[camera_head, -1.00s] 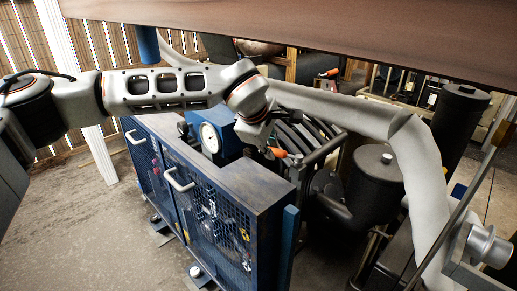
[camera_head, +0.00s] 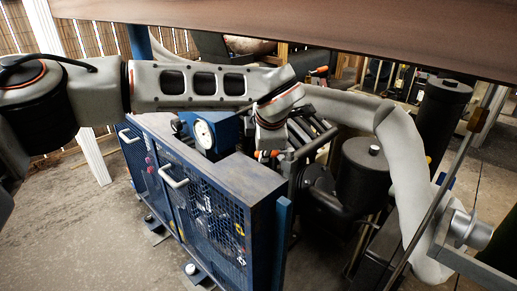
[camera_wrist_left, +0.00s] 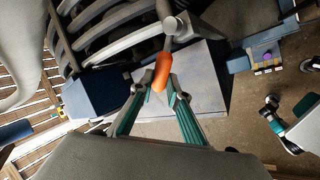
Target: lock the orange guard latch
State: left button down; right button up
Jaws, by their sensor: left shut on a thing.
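The orange guard latch handle (camera_wrist_left: 162,72) is a short orange grip on a grey metal bar, upright in the middle of the left wrist view. My left gripper (camera_wrist_left: 156,91) is shut on the lower end of this grip, one finger on each side. In the head view the left gripper (camera_head: 268,155) is small and partly hidden by its wrist, at the top back corner of the blue mesh guard (camera_head: 215,215). Bits of orange show beside it. At the right edge of the left wrist view is what looks like my right gripper (camera_wrist_left: 283,125), small and cut off.
Black pipes (camera_head: 318,140) and a dark cylinder (camera_head: 365,175) stand close right of the latch. A blue housing with a gauge (camera_head: 203,134) is to the left. A brown beam (camera_head: 330,35) crosses overhead.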

pick_arm(q)
jog(key=shift+s, duration=0.15)
dwell(0.4)
jog(key=c, duration=1.9)
grip_release()
jog(key=s, duration=0.4)
jog(key=s+r, duration=0.1)
jog(key=s, duration=0.4)
jog(key=s+d+r, duration=0.1)
jog(key=s, duration=0.3)
jog(key=shift+s+r, duration=0.25)
jog(key=shift+s, duration=0.1)
